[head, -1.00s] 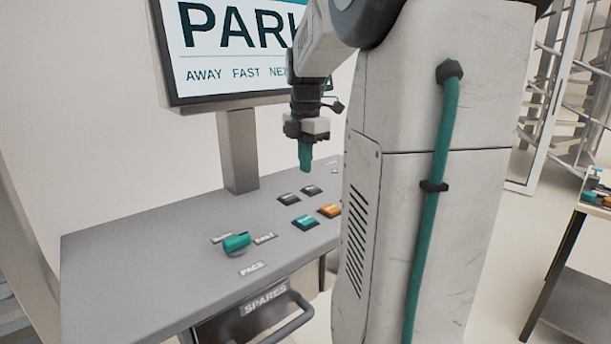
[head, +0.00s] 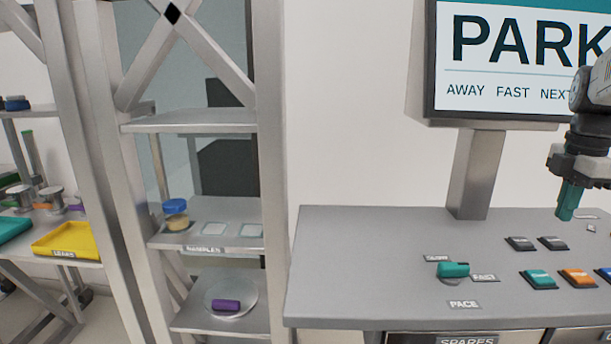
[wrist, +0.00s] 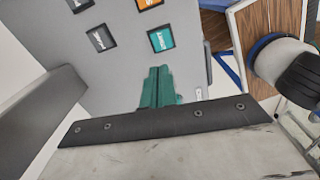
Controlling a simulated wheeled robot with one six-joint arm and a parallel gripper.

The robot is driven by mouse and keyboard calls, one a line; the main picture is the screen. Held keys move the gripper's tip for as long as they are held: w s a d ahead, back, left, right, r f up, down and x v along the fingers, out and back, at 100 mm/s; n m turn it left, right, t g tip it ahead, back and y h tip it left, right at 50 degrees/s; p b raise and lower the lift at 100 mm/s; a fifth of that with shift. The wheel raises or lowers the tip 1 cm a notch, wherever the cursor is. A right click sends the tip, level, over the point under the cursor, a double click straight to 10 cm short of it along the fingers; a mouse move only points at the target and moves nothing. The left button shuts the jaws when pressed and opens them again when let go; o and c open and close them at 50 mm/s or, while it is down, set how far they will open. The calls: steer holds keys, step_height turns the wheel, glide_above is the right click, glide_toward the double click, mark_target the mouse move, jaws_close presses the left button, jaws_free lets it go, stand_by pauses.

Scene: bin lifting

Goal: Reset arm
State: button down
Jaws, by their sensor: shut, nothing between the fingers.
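My gripper (head: 567,200) hangs at the right edge of the head view, fingers pointing down above the grey console (head: 360,240). Its teal fingers (wrist: 160,86) are together and empty in the wrist view. The console carries a teal knob (head: 453,269) between slow and fast labels, a teal button (head: 538,279), an orange button (head: 577,278) and two dark buttons (head: 520,243). The wrist view shows a teal button (wrist: 161,39) and a dark button (wrist: 102,38) beyond the fingertips. The fingers appear apart from the buttons.
A screen reading PARK (head: 520,60) stands on a post behind the console. To the left, a metal shelf (head: 190,122) holds a blue-lidded jar (head: 176,214) and a purple piece (head: 226,305) on a round dish. A yellow tray (head: 68,241) lies farther left.

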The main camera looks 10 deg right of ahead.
steer(key=s+a+f+m, duration=0.2)
steer(key=s+a+m, duration=0.2)
steer(key=a, duration=0.6)
steer(key=s+a+f+m, duration=0.3)
steer(key=s+a+m, duration=0.2)
steer(key=a, duration=0.4)
steer(key=s+a+f+m+t, duration=0.1)
steer(key=s+a+m, duration=0.3)
steer(key=a, duration=0.6)
steer(key=shift+s+a+f+m, duration=0.2)
steer(key=shift+a+f+m, duration=0.15)
steer(key=shift+f+m, duration=0.4)
stand_by(2.5)
